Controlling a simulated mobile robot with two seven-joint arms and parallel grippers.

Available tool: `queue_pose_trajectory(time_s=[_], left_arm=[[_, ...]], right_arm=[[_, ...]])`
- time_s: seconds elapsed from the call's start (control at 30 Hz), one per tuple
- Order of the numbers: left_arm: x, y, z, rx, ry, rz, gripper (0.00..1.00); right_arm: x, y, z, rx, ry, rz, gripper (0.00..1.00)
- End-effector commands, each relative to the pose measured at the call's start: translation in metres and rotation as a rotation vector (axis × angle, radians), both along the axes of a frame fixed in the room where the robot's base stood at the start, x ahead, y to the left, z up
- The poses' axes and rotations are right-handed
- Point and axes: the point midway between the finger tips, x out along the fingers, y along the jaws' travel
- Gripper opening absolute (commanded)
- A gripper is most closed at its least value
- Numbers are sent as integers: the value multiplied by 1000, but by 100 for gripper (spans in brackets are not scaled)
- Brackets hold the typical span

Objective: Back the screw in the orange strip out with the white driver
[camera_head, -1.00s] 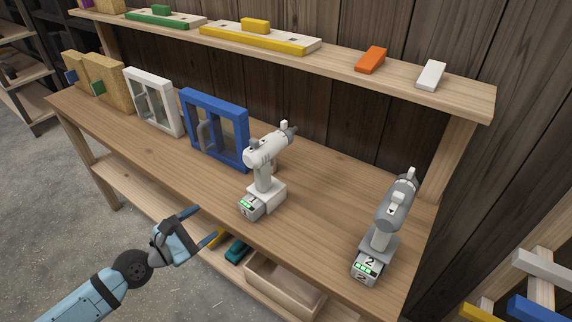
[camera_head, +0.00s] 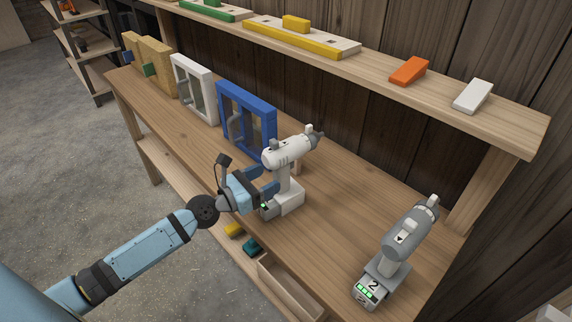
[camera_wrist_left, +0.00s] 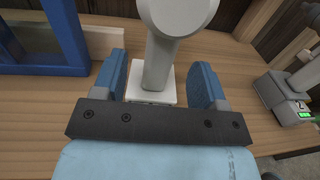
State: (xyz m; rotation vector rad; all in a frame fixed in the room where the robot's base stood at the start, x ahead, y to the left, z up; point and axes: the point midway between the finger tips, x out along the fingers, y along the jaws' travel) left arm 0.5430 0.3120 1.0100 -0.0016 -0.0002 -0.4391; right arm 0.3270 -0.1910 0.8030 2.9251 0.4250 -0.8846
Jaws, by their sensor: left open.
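The white driver (camera_head: 290,168) stands upright on the wooden bench, its nose pointing to the back right. My left gripper (camera_head: 268,180) is open at its handle. In the left wrist view the white driver's handle (camera_wrist_left: 158,62) stands between the two blue fingers of my left gripper (camera_wrist_left: 164,82), with a gap on both sides. An orange block (camera_head: 409,71) lies on the upper shelf; I cannot make out a screw in it. My right gripper is out of view.
A grey driver (camera_head: 400,243) marked 2 stands at the bench's right end. A blue frame (camera_head: 222,118) and a white frame (camera_head: 181,88) stand left of the white driver. An open wooden box (camera_head: 283,290) is below. The bench (camera_head: 345,215) is clear between the drivers.

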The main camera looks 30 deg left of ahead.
Motion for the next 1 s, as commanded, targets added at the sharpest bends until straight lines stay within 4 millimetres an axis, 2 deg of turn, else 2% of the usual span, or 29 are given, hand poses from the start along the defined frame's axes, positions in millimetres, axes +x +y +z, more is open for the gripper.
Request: queue_pose_trajectory(time_s=[0.27, 0.53, 0.83, 0.87, 1.0], left_arm=[[21, -10, -1, 1, 0, -1, 66], [55, -27, -5, 1, -2, 0, 66], [60, -30, -7, 3, 1, -1, 66], [60, -30, -7, 3, 1, -1, 64], [60, -30, -7, 3, 1, -1, 32]], right_arm=[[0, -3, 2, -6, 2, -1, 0], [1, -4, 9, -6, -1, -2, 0], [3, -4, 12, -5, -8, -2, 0], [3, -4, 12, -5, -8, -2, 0], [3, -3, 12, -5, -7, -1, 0]])
